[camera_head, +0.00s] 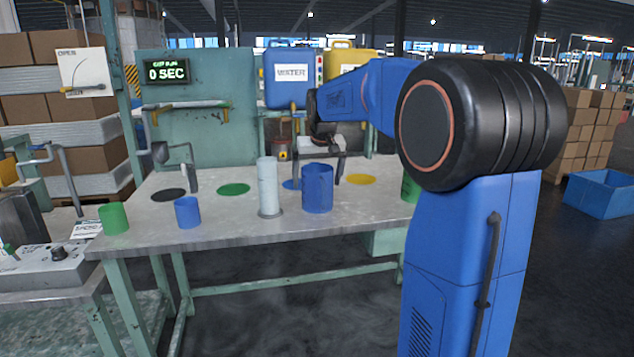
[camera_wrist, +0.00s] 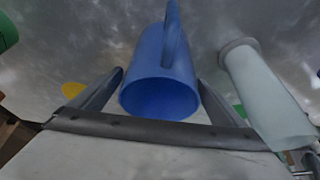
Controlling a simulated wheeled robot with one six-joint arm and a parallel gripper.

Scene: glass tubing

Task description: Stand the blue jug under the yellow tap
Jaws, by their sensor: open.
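The blue jug (camera_head: 317,190) stands upright on the table, right of the pale cylinder. In the wrist view the jug (camera_wrist: 160,62) is between the two finger tips, its handle on the far side. My gripper (camera_wrist: 160,78) is open; its fingers are on either side of the jug with gaps showing. In the head view my gripper (camera_head: 324,168) is just behind the jug, partly hidden by it. A yellow disc (camera_head: 361,179) lies on the table right of the jug. A yellow tank (camera_head: 350,58) stands at the back; I cannot make out its tap behind my arm.
A pale cylinder (camera_head: 268,185) stands close left of the jug. A small blue cup (camera_head: 187,212) and a green cup (camera_head: 113,218) stand farther left. Another green vessel (camera_head: 410,189) is partly behind my arm. A blue WATER tank (camera_head: 290,78) is at the back.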

